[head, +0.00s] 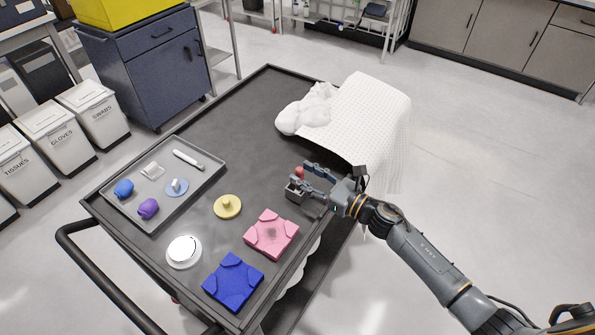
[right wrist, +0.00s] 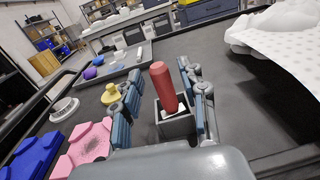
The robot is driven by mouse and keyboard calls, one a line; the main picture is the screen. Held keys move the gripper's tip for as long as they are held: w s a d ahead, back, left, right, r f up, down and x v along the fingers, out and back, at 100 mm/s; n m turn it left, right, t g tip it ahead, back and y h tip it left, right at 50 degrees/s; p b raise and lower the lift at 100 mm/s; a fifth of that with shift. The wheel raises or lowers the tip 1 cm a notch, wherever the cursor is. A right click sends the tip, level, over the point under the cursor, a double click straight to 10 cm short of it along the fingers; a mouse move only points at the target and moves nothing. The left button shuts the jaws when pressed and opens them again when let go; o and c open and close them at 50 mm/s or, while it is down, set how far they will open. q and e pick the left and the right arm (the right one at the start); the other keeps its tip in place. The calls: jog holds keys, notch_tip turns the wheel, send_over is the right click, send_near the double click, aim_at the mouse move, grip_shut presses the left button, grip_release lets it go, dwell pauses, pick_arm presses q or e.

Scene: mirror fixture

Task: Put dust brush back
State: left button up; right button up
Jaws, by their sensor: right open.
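The dust brush shows its red handle (right wrist: 163,86) in the right wrist view, standing slightly tilted with its lower end in a small grey square holder (right wrist: 178,126). A bit of white shows at the holder's opening; the rest of the brush's lower end is hidden. In the head view the red handle top (head: 299,172) shows above the holder (head: 295,196) near the cart's right edge. My right gripper (head: 312,179) is open, with its fingers on either side of the handle; gaps show beside it in the wrist view. My left gripper is not in view.
The dark cart (head: 215,135) also bears a grey tray (head: 205,180) with small items, a yellow knobbed disc (head: 228,207), a white round dish (head: 184,251), a pink block (head: 271,234) and a blue block (head: 233,281). A white cloth (head: 370,115) lies behind. The cart's middle is clear.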

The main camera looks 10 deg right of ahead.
jog(key=b+v, duration=0.2)
jog(key=v, duration=0.7)
